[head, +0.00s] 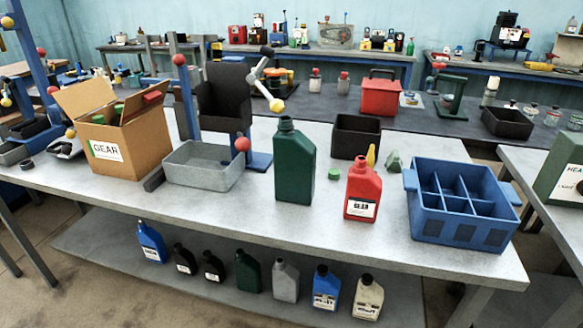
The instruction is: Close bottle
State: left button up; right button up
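A tall dark green bottle (295,165) stands upright on the grey table, with its neck open and no cap on it. A small green cap (334,174) lies on the table to the right of the green bottle, apart from it. A smaller red bottle (362,190) with a white label stands upright further right; whether its neck is capped is hard to tell. Neither of my grippers is in view.
A blue divided crate (463,233) stands at the right end of the table. A grey tray (205,180), a press stand and a GEAR carton (150,145) stand to the left. A black bin (355,136) is behind. The table's front strip is clear.

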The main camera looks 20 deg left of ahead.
aim_at(294, 155)
jog(key=i+l+u, duration=0.25)
jog(key=l+u, duration=0.25)
jog(key=i+l+u, duration=0.25)
jog(key=l, duration=0.2)
jog(key=l+u, duration=0.25)
jog(key=i+j+z, duration=0.15)
jog(key=j, duration=0.25)
jog(key=i+j+z, duration=0.2)
jog(key=j, duration=0.2)
jog(key=i+j+z, duration=0.15)
jog(key=j, duration=0.3)
jog(key=i+j+z, duration=0.2)
jog(key=j, duration=0.25)
jog(key=j+z, duration=0.15)
jog(key=j, duration=0.3)
